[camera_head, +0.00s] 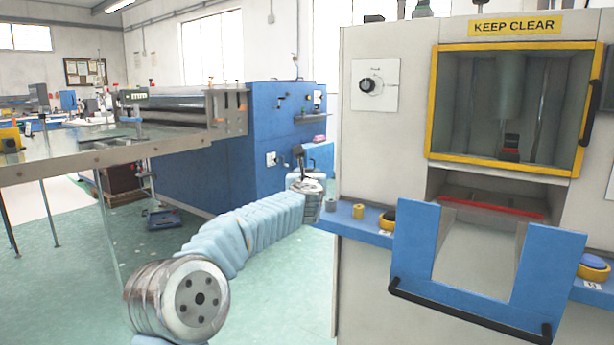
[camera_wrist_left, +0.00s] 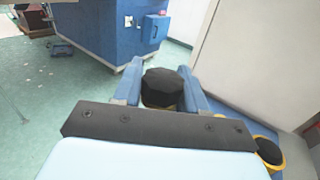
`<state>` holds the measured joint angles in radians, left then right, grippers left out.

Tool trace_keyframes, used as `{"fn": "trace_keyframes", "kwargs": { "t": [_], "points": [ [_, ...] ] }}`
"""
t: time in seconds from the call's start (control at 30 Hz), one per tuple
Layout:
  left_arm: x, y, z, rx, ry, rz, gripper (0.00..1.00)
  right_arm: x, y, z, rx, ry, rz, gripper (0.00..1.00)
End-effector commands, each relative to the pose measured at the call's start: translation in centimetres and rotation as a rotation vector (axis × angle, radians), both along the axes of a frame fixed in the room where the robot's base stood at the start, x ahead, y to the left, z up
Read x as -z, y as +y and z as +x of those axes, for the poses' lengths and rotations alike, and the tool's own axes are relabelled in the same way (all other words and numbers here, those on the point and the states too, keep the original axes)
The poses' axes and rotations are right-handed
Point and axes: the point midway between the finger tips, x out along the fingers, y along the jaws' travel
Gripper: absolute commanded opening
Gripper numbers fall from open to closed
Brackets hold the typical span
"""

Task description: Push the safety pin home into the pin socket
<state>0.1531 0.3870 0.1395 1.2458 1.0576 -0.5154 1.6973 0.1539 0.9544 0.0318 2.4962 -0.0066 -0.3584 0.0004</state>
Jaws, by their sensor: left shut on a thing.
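In the left wrist view, a round black knob (camera_wrist_left: 163,90), taken to be the safety pin's head, sits between the two blue fingers of my left gripper (camera_wrist_left: 161,76). The fingers are shut on its sides. A little yellow shows beneath it; the shaft is hidden. In the head view, my left wrist is beside the left end of the machine's blue ledge, and its fingers are hard to make out. My right gripper is not in view.
The machine (camera_head: 384,140) has a yellow-framed window and a blue front guard (camera_head: 549,262) with a black handle. A yellow-and-black button (camera_head: 389,219) stands on the ledge; it also shows in the left wrist view (camera_wrist_left: 268,152). A blue machine (camera_head: 262,140) stands behind, with open floor between.

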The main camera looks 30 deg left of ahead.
Motion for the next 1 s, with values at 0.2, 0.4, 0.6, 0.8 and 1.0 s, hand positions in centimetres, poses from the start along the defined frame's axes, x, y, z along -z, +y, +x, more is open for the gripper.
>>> {"fn": "trace_keyframes", "kwargs": {
  "t": [0.2, 0.4, 0.6, 0.8, 1.0],
  "points": [
    [-0.3, -2.4, -0.8, 0.063, 0.000, 0.000, 0.00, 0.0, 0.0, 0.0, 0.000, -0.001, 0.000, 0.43],
    [-0.6, -5.6, -1.8, 0.148, 0.000, 0.001, 0.00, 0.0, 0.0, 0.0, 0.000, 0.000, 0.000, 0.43],
    [-1.1, -10.5, -3.3, 0.274, 0.000, 0.001, 0.00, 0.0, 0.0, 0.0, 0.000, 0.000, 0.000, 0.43],
    [-1.8, -17.7, -5.6, 0.462, 0.000, 0.002, 0.00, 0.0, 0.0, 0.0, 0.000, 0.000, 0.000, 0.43],
    [-2.6, -26.5, -8.3, 0.693, 0.000, 0.003, 0.00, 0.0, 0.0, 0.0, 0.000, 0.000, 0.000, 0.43]
  ]
}}
